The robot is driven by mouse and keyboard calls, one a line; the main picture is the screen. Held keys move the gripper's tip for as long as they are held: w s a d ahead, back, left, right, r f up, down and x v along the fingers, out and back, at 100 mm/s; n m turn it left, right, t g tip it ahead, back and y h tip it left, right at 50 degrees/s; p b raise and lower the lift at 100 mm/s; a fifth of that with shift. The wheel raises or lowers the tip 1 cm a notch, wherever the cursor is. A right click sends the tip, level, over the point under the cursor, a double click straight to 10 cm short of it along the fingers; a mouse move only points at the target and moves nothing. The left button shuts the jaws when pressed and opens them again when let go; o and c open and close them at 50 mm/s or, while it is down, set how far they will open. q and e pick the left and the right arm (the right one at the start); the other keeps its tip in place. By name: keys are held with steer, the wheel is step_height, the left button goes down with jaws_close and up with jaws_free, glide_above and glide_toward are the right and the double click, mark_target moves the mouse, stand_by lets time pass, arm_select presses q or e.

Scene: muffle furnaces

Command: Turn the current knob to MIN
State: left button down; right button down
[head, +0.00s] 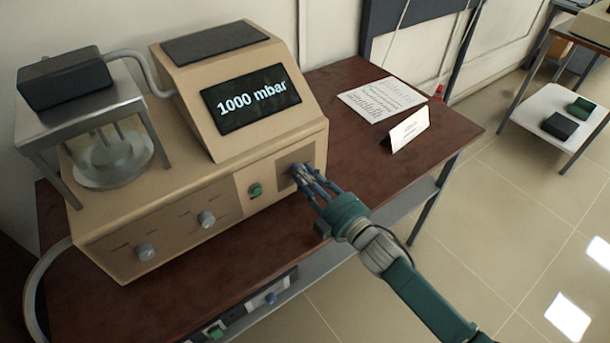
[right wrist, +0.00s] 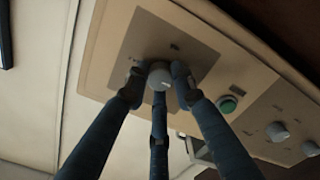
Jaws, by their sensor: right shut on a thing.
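A beige machine (head: 220,165) with a screen reading "1000 mbar" (head: 252,104) stands on the dark red table. A grey round knob (right wrist: 159,78) sits on a darker square plate at the right end of its front panel; in the head view the fingers hide this knob. My right gripper (head: 303,174) reaches the plate from the front right. In the right wrist view, its three blue fingers (right wrist: 159,92) are shut around the knob. The markings by the knob are too small to read, so I cannot tell its setting or whether it is the current knob. My left gripper is not in view.
A green button (head: 255,190) and two other knobs, (head: 207,219) and (head: 146,251), sit left of my gripper. Another panel with a blue knob (head: 270,297) is below.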

steer(key=shift+a+r, duration=0.15)
steer(key=shift+r, duration=0.1)
steer(key=c, duration=1.5)
jaws_free()
steer(key=shift+s, duration=0.1)
steer(key=shift+o, duration=0.2)
steer(key=shift+f, duration=0.1)
steer(key=v, duration=1.2)
